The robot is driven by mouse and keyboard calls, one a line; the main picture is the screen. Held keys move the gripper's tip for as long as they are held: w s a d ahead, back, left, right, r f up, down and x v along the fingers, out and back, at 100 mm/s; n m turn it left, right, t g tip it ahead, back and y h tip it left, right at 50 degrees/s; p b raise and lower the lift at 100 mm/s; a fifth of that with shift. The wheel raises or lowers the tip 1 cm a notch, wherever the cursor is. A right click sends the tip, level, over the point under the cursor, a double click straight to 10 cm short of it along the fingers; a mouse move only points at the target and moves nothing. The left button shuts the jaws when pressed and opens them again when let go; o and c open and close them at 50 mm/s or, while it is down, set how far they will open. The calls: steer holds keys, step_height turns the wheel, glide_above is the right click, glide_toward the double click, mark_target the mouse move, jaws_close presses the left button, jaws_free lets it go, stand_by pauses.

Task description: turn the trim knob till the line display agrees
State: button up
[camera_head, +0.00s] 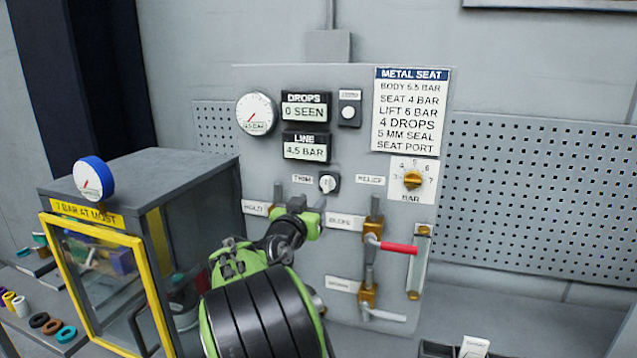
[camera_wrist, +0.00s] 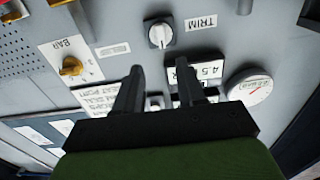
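The trim knob (camera_head: 328,183) is a small round white-faced knob on a dark mount, right of the TRIM label. In the wrist view, which looks upside down, the trim knob (camera_wrist: 160,35) lies just beyond my fingertips. The line display (camera_head: 306,151) reads 4.5 BAR; it also shows partly behind a finger in the wrist view (camera_wrist: 207,72). My gripper (camera_wrist: 160,68) is open, its two fingers apart with nothing seen between them. In the head view my gripper (camera_head: 298,205) is in front of the panel, below and left of the knob, apart from it.
A card (camera_head: 411,112) lists seat 4 bar, body 5.5 bar and lift, possibly 5 bar. The drops display (camera_head: 304,107) reads 0 SEEN. The yellow relief knob (camera_head: 412,180) and a red-handled valve (camera_head: 398,247) are at right. A yellow-framed cabinet (camera_head: 140,270) stands left.

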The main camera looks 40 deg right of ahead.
mark_target(326, 185)
steer(key=p+x, duration=0.3)
steer(key=x, duration=0.7)
steer(key=shift+w+d+p, duration=0.25)
steer(key=shift+w+p, duration=0.05)
steer(key=shift+p, duration=0.05)
jaws_close()
